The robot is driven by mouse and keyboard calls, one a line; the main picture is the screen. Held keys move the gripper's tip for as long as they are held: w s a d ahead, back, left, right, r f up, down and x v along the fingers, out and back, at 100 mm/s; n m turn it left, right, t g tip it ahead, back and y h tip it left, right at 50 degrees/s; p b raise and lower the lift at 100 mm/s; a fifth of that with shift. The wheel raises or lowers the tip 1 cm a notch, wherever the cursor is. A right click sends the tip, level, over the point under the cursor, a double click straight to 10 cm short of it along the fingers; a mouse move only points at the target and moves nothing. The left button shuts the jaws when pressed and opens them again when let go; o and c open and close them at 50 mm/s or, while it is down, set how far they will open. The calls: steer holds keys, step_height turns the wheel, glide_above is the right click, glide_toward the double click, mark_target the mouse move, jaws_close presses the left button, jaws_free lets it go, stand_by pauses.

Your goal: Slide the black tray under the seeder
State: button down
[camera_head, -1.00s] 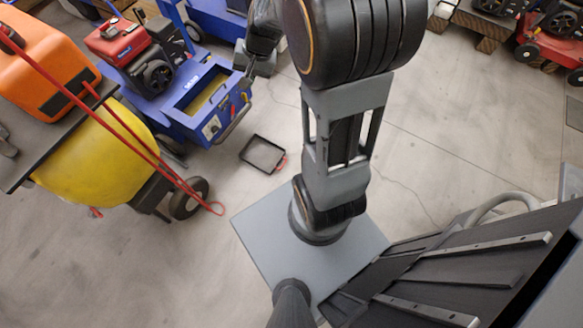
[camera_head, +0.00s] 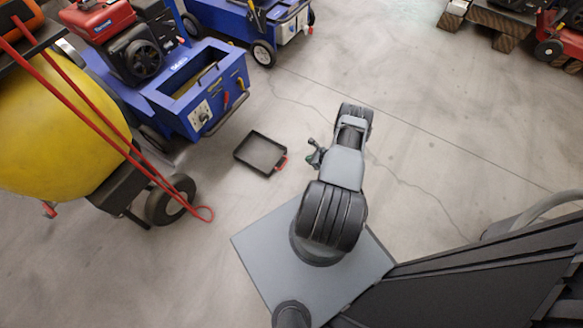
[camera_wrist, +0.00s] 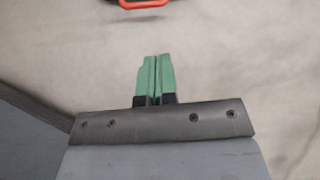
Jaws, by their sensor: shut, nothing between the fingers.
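The black tray (camera_head: 260,152) lies flat on the concrete floor, with a red-orange handle on its near right corner. In the wrist view only the orange handle (camera_wrist: 143,4) and a bit of dark rim show at the top edge. The blue seeder (camera_head: 196,92) with a red and black engine stands behind and left of the tray, which is out on open floor beside it. My gripper (camera_head: 313,154) is right of the tray, apart from it. In the wrist view its green fingers (camera_wrist: 154,80) are together with nothing between them.
A yellow drum mixer (camera_head: 55,130) with red handles and a black wheel (camera_head: 170,200) stands left of the tray. Another blue machine (camera_head: 250,25) is at the back. Open floor lies right of the tray. Dark panels (camera_head: 470,270) fill the lower right.

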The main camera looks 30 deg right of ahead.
steer(key=shift+m, duration=0.7)
steer(key=f, duration=0.2)
steer(key=f+b, duration=0.1)
steer(key=f, duration=0.1)
steer(key=a+f, duration=0.1)
steer(key=shift+s+a+f+b, duration=0.1)
steer(key=shift+s+f+b, duration=0.15)
steer(key=shift+f+b, duration=0.15)
steer(key=b+x, duration=0.4)
steer(key=x, duration=0.3)
steer(key=shift+w+f, duration=0.25)
steer(key=shift+w, duration=0.05)
steer(key=w, duration=0.1)
steer(key=w+a, duration=0.1)
steer(key=shift+w+a+r, duration=0.1)
steer(key=shift+w+r, duration=0.1)
steer(key=shift+w, duration=0.15)
steer(key=shift+w+a+b, duration=0.25)
steer(key=shift+w+b, duration=0.05)
steer(key=shift+w, duration=0.2)
steer(key=shift+r, duration=0.1)
